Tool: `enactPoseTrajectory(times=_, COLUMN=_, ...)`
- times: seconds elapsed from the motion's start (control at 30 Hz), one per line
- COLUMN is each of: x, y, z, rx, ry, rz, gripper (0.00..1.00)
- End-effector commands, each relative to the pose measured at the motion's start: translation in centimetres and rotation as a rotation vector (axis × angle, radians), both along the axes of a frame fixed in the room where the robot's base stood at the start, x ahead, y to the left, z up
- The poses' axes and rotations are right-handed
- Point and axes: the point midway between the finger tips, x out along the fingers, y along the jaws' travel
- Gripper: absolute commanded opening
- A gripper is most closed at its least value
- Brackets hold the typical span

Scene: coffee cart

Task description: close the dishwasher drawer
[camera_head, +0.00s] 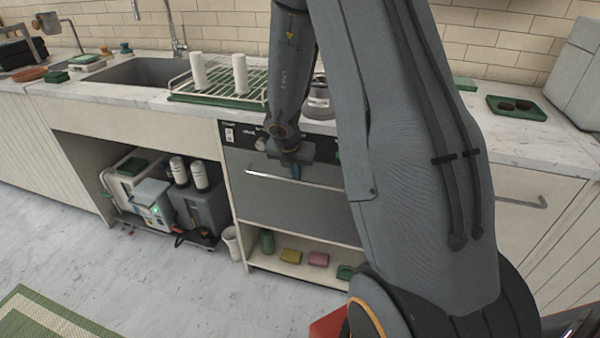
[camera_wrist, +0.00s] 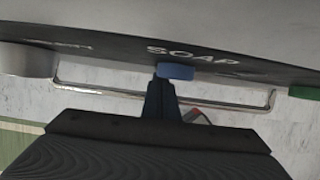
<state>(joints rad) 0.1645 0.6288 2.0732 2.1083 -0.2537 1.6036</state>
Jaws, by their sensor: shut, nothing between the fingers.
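The dishwasher drawer (camera_head: 285,205) is a grey front under a black control panel (camera_head: 243,135). Its metal bar handle (camera_head: 265,176) runs across the top of the front. The drawer front looks close to flush with the cabinet; a small gap cannot be ruled out. My gripper (camera_head: 295,172) points down at the front by the handle, shut and empty. In the wrist view, the blue fingertips (camera_wrist: 176,71) are beside the panel's SOAP lettering, with the handle (camera_wrist: 100,89) passing behind the fingers. Whether they touch the front cannot be told.
A dish rack (camera_head: 215,85) with white cups and a sink (camera_head: 150,72) are on the counter. An open shelf (camera_head: 300,268) with sponges is below the drawer. A bin (camera_head: 232,243) stands left of it. My arm hides the right side. The floor (camera_head: 150,290) at left is clear.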

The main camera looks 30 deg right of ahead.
Motion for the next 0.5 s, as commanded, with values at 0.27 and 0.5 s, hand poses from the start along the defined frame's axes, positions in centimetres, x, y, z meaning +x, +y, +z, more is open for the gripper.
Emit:
enactPoseTrajectory(times=0.27, x=0.7, y=-0.6, z=0.3, rx=-0.003, ry=-0.013, rz=-0.002, gripper=0.0)
enactPoseTrajectory(times=0.5, x=0.4, y=-0.5, z=1.3, rx=-0.004, ry=-0.014, rz=-0.005, gripper=0.0)
